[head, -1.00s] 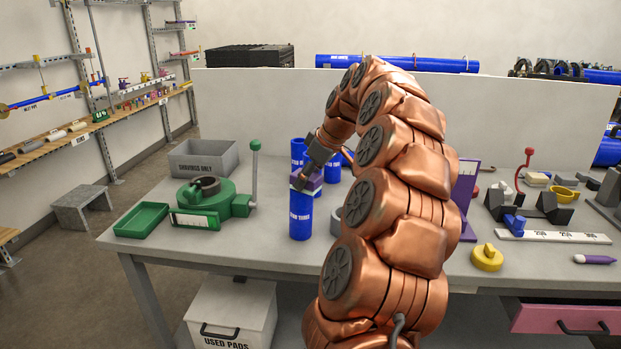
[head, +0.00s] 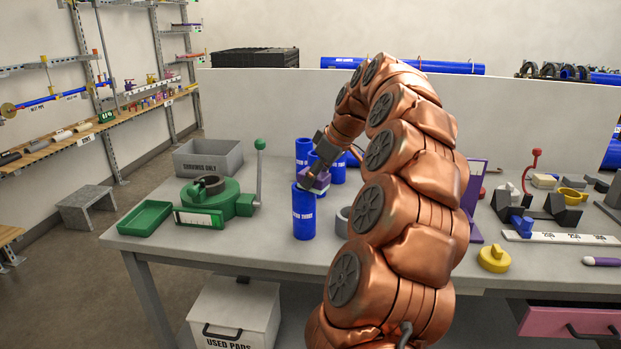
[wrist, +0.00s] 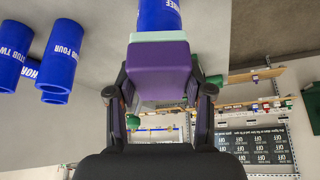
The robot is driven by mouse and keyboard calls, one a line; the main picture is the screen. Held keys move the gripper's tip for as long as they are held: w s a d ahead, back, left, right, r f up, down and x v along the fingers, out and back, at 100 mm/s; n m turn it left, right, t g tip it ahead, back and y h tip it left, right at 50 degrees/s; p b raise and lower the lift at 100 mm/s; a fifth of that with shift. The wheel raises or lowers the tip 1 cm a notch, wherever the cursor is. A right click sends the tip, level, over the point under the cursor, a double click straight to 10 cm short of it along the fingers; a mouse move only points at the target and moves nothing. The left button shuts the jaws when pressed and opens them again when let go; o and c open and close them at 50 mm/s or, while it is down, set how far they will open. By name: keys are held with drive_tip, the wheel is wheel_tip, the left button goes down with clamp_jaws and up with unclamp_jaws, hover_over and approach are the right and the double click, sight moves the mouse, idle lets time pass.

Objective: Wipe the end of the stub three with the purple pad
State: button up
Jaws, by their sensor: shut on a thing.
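The blue stub three (head: 303,215) stands upright on the table. Its top end shows partly at the left of the pad. My gripper (head: 312,176) is shut on the purple pad (head: 318,184), at the upper right of the stub's end. In the wrist view the purple pad (wrist: 158,72) sits between the two fingers of my gripper (wrist: 159,95). Its pale green face layer (wrist: 158,36) is towards stub three (wrist: 158,14) and overlaps it in view. I cannot tell whether pad and end touch.
More blue stubs (head: 303,150) stand close behind. A grey ring (head: 343,222) is right of stub three. The green clamp with a lever (head: 215,195), green tray (head: 145,218) and grey shavings bin (head: 207,158) are left.

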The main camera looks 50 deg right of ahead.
drive_tip(key=shift+s, duration=0.3)
drive_tip(key=shift+w, duration=0.15)
drive_tip(key=shift+w+a+f, duration=0.15)
drive_tip(key=shift+w+f, duration=0.05)
drive_tip(key=shift+w, duration=0.4)
drive_tip(key=shift+r, duration=0.1)
drive_tip(key=shift+r+p, duration=1.5)
drive_tip(key=shift+r, duration=2)
drive_tip(key=shift+s, duration=0.1)
